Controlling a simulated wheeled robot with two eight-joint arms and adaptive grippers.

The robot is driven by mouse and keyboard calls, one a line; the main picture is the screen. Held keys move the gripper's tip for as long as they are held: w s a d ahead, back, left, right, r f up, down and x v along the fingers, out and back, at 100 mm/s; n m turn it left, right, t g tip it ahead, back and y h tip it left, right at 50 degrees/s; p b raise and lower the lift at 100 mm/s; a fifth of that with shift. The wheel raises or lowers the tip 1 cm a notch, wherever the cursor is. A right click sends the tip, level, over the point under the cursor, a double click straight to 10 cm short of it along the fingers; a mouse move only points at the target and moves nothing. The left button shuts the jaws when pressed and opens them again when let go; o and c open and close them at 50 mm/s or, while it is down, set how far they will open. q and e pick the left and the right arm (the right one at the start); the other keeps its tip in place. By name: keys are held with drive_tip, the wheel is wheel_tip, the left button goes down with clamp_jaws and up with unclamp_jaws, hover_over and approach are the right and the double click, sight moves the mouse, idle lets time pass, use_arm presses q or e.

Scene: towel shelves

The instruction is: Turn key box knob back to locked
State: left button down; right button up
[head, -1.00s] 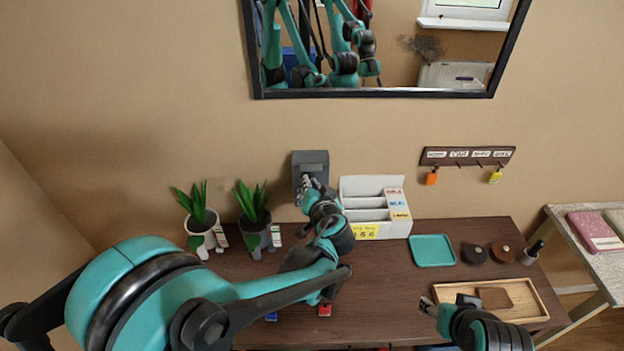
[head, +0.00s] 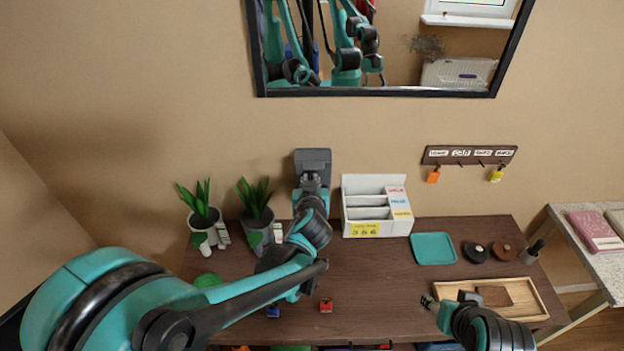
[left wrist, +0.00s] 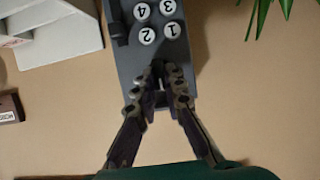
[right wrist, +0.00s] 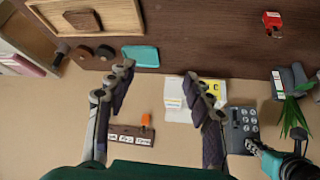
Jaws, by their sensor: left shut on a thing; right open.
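The grey key box (head: 313,158) is fixed to the wall below the mirror; it also shows in the left wrist view (left wrist: 122,65), with round numbered buttons and a small dark tab at its side. My left gripper (head: 312,182) is at the box's lower front. In the left wrist view its fingertips (left wrist: 160,80) are closed together just beside the buttons. They hide what they grip, which by its place is the knob, so I cannot see how the knob is turned. My right gripper (right wrist: 163,82) is open and empty, over the table's right part.
A white sectioned box (head: 376,206) stands close right of the key box. Two potted plants (head: 255,214) stand to its left. A key rack (head: 469,155) hangs on the wall at right. A teal tray (head: 433,249) and a wooden tray (head: 530,292) lie on the table.

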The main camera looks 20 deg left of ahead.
idle(0.3)
use_arm(q)
drive_tip(key=c, duration=1.6)
unclamp_jaws()
drive_tip(key=shift+v, duration=5.9)
drive_tip(key=s+a+f+m+g+h+b, duration=0.2)
drive_tip(key=s+f+g, duration=0.4)
drive_tip(key=s, duration=0.9)
wheel_tip(320, 180, down, 3)
drive_tip(key=shift+a+f+m+h, duration=0.2)
drive_tip(key=shift+a+m+h, duration=0.45)
drive_tip(key=shift+h, duration=0.25)
use_arm(e)
wheel_tip(320, 180, down, 2)
drive_tip(key=shift+f, duration=0.2)
